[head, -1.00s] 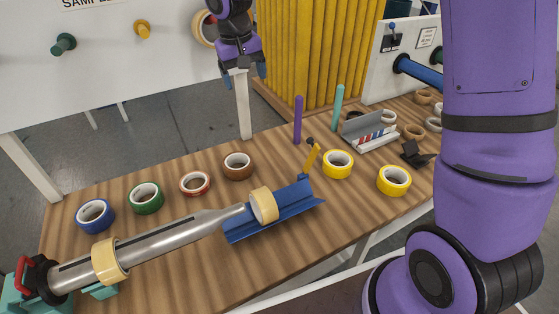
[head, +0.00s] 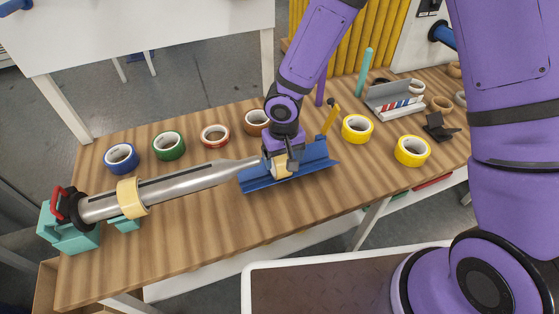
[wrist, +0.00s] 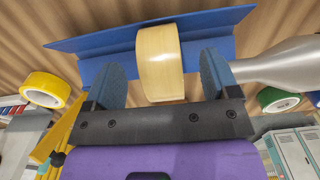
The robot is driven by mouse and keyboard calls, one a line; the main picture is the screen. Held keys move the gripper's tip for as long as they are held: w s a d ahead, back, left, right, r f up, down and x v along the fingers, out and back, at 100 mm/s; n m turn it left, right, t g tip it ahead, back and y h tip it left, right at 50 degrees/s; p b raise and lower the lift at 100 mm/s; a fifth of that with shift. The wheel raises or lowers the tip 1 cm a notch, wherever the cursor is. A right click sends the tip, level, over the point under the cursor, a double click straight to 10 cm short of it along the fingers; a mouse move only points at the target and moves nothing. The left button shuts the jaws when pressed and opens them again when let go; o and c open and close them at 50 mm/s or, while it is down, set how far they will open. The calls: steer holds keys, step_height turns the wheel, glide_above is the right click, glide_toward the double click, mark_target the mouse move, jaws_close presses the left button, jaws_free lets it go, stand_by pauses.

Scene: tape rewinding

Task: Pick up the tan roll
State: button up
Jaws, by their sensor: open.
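A tan roll (head: 282,166) lies in the blue V-shaped cradle (head: 318,158) at the tip of the metal spindle. In the wrist view the tan roll (wrist: 159,62) stands between the two blue fingers of my gripper (wrist: 163,72), with a narrow gap visible on each side. My gripper (head: 281,158) is open and low over the cradle, and it partly hides the roll in the head view. Another tan roll (head: 131,197) is around the thick left part of the grey spindle (head: 185,183).
Blue (head: 121,158), green (head: 168,146), red (head: 214,136) and brown (head: 256,122) rolls stand behind the spindle. Yellow rolls (head: 412,151) and a yellow lever (head: 330,119) are right of the cradle. The wooden table's front (head: 200,245) is clear.

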mark_target(284, 164)
steer(key=shift+d+f, duration=0.1)
steer(key=shift+f, duration=2.55)
steer(key=shift+c, duration=0.2)
steer(key=c, duration=1)
